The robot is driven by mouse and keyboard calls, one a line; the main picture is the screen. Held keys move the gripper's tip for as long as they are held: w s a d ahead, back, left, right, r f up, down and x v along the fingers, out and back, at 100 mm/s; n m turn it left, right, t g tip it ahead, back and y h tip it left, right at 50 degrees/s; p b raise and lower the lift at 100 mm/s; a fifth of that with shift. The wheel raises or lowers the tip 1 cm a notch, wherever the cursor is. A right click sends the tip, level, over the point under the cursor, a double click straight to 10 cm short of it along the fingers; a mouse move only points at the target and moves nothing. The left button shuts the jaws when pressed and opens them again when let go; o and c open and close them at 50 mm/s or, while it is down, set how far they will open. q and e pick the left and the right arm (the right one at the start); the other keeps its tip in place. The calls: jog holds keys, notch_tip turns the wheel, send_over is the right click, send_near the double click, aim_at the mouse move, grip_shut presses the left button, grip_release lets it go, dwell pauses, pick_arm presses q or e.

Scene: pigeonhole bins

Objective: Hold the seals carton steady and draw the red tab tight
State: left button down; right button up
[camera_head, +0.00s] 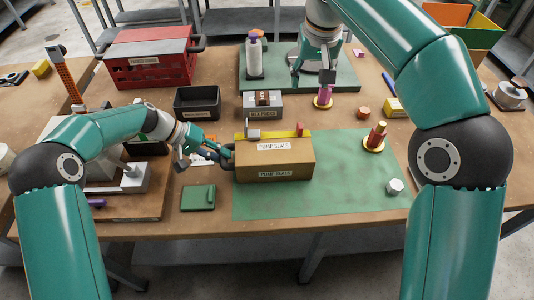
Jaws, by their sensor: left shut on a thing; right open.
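The seals carton (273,160), a brown box labelled PUMP SEALS on its top and front, sits on the green mat. A yellow strap (278,134) runs along its far top edge, with a grey buckle at its left and the red tab (300,130) near its right end. My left gripper (228,156) is shut on the carton's left end; its far finger is partly hidden. My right gripper (326,80) is open and points down behind the carton, well apart from the tab, close to a pink-purple part on a yellow base (323,97).
The green mat (330,197) is clear in front of the carton. A red-and-yellow part (376,137) and a pale hex nut (395,186) stand to the right. A grey labelled block (262,105) and a black bin (197,102) are behind; a green case (198,197) lies front left.

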pick_arm(q)
jog(key=c, duration=0.9)
grip_release()
jog(key=shift+c, duration=0.2)
jog(key=shift+a, duration=0.1)
jog(key=v, duration=1.1)
jog(key=shift+a+r, duration=0.3)
